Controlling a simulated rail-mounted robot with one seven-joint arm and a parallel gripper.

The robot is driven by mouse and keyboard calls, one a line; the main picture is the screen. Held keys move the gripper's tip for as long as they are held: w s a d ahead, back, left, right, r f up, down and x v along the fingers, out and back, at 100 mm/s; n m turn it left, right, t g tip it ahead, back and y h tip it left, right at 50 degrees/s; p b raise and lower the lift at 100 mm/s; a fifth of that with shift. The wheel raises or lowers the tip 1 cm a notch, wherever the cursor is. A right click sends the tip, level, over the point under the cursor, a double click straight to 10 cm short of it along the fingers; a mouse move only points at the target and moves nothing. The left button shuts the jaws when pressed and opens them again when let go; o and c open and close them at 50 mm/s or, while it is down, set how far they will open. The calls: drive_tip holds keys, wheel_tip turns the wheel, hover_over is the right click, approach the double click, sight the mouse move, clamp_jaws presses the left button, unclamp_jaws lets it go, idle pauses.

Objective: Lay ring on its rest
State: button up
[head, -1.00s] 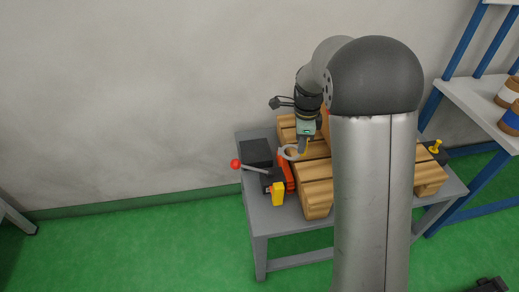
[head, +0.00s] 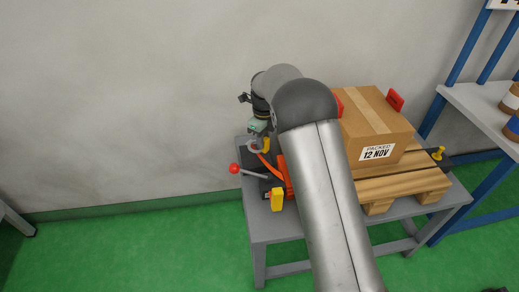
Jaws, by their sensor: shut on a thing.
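A light grey ring (head: 250,146) shows in the head view at the left end of the grey bench, over or beside a dark flat block (head: 243,158). An orange strap (head: 270,167) runs from near the ring down to the orange and black device on the bench. Which part is the ring's rest is not clear; the dark block lies under the ring. Whether the ring touches the block cannot be told. My arm hides part of the pallet and bench.
A taped carton (head: 372,120) marked "PACKED 12 NOV" stands on a wooden pallet (head: 405,180), with red corner pieces on it. A lever with a red ball (head: 234,168) and a yellow handle (head: 277,200) stand near the ring. Blue shelving (head: 455,70) is at right.

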drive_tip(key=shift+w+a+f, duration=0.25)
drive_tip(key=shift+f, duration=0.2)
drive_tip(key=shift+w+a+f, duration=0.2)
drive_tip(key=shift+w+f, duration=0.05)
drive_tip(key=shift+f, duration=0.15)
drive_tip(key=shift+w+a+f+b, duration=0.1)
drive_tip(key=shift+f+b, duration=0.1)
drive_tip(key=shift+f, duration=0.7)
drive_tip(key=shift+w+a+f+b, duration=0.1)
drive_tip(key=shift+f+b, duration=0.05)
drive_tip(key=shift+f, duration=0.7)
drive_tip(key=shift+f, duration=0.1)
drive_tip(key=shift+f, duration=0.1)
drive_tip(key=o, duration=1)
wheel_tip(320, 180, up, 12)
drive_tip(key=shift+s+r+p, duration=0.1)
drive_tip(key=shift+r+p, duration=0.15)
drive_tip(key=shift+p, duration=0.8)
